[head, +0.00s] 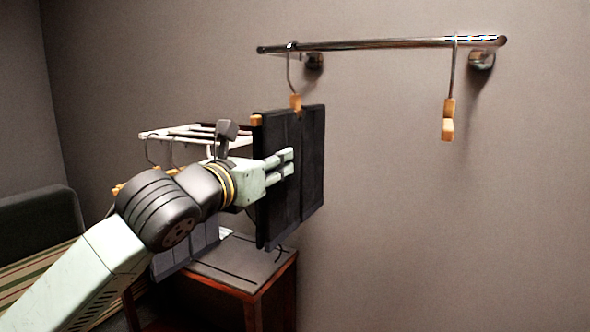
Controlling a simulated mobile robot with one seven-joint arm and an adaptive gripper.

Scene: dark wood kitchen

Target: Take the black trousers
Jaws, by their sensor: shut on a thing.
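The black trousers (312,165) hang folded over a wooden hanger (296,102). The hanger's hook is over the left part of the metal wall rail (385,44). My gripper (288,163) is at the trousers, about halfway down, and is shut on them. My arm comes in from the lower left. The ends of the fingers are partly hard to make out against the dark cloth.
A second wooden hanger (448,120) hangs at the right end of the rail. A small dark red table (272,285) stands below the trousers. A white rack (160,133) is behind my arm. A striped bed or seat (35,277) is at the left. The wall at right is clear.

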